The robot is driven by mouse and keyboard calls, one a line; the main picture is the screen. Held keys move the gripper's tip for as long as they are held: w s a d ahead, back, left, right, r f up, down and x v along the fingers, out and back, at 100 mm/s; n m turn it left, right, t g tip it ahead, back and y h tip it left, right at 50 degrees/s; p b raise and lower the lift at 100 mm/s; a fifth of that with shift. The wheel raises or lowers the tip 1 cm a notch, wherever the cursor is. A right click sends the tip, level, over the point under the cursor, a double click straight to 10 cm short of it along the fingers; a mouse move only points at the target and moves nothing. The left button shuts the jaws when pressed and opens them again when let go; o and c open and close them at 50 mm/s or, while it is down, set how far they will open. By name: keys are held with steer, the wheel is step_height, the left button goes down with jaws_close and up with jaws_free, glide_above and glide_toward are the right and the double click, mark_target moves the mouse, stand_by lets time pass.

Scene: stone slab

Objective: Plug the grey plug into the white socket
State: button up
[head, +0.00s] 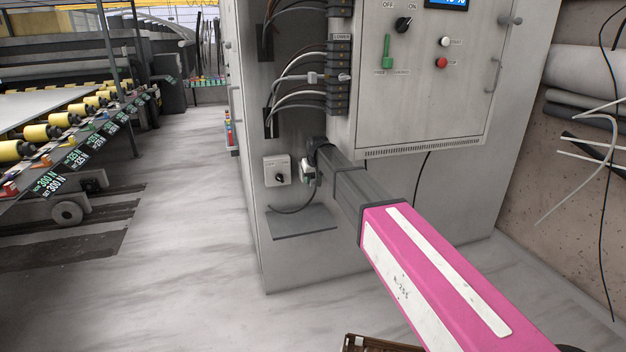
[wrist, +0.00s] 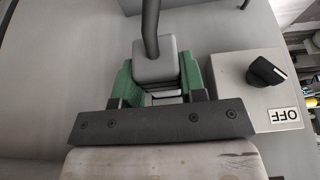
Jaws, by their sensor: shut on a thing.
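My arm reaches across the head view to the grey cabinet, where my gripper (head: 310,170) is beside a switch box, small and partly hidden by the arm. In the wrist view, my gripper (wrist: 157,85) has green fingers on both sides of the grey plug (wrist: 155,62), shut on it. A dark cable leaves the plug toward the top of that picture. I cannot make out the white socket for certain; a small pale shape at the gripper in the head view is too small to tell. Whether the plug touches a socket is hidden.
The switch box (head: 277,170) is close left of my gripper; it also shows in the wrist view (wrist: 258,95), marked OFF. A small grey shelf (head: 303,223) sits below. Cables and black terminals (head: 340,65) are above. The floor (head: 190,200) left of the cabinet is clear.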

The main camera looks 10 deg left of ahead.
steer(key=shift+w+a, duration=0.45)
steer(key=shift+w, duration=0.3)
stand_by(0.9)
steer(key=o, duration=1.2)
steer(key=shift+s, duration=0.1)
steer(key=shift+s+d, duration=0.85)
steer(key=shift+s, duration=0.55)
steer(key=shift+s+d, duration=0.9)
steer(key=shift+s, duration=0.5)
steer(key=shift+s+d, duration=0.85)
steer(key=shift+s, duration=0.55)
steer(key=shift+r, duration=0.1)
steer(key=v, duration=1)
steer(key=shift+d+r, duration=0.1)
steer(key=shift+r, duration=0.2)
